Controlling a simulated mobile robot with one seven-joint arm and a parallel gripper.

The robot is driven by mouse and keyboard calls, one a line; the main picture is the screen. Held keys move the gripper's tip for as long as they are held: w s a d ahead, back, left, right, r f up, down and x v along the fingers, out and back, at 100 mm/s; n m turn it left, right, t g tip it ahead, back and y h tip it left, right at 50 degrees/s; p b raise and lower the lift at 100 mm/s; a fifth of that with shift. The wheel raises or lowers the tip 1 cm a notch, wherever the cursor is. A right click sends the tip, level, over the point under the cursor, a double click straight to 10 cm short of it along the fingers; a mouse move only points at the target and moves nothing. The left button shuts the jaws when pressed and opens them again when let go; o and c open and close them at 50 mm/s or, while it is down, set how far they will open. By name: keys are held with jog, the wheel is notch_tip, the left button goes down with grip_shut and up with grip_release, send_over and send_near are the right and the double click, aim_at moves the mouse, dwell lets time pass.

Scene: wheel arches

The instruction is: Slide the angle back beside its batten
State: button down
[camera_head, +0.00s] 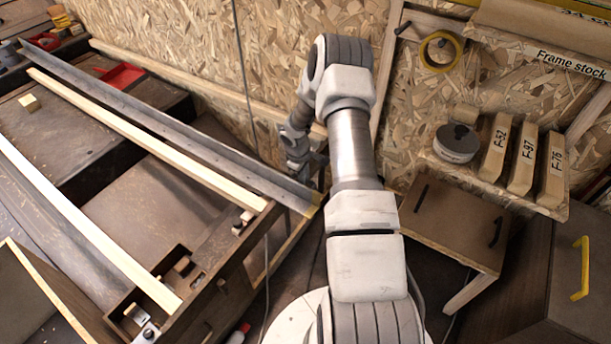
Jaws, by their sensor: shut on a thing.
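The angle (165,124) is a long grey metal L-section. It runs from the far upper left down to the bench's right corner, where its end overhangs slightly. A pale batten (150,136) lies beside it on the near side, roughly parallel, with a narrow dark gap between them. My gripper (303,172) is at the wall side of the angle, near its right end. It is shut on the angle, though its fingertips are mostly hidden behind the metal and my wrist.
A second pale batten (85,228) lies nearer on the bench. A pale rail (215,93) runs along the chipboard wall. A red tray (122,75) and a small wood block (30,103) sit at left.

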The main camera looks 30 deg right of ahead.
jog(key=shift+w+a, duration=0.15)
jog(key=shift+w, duration=0.1)
jog(key=c, duration=1.2)
grip_release()
jog(key=shift+o, duration=0.3)
jog(key=shift+s, duration=0.1)
jog(key=p+v, duration=0.5)
jog(key=v, duration=1.2)
jog(key=shift+r, duration=0.25)
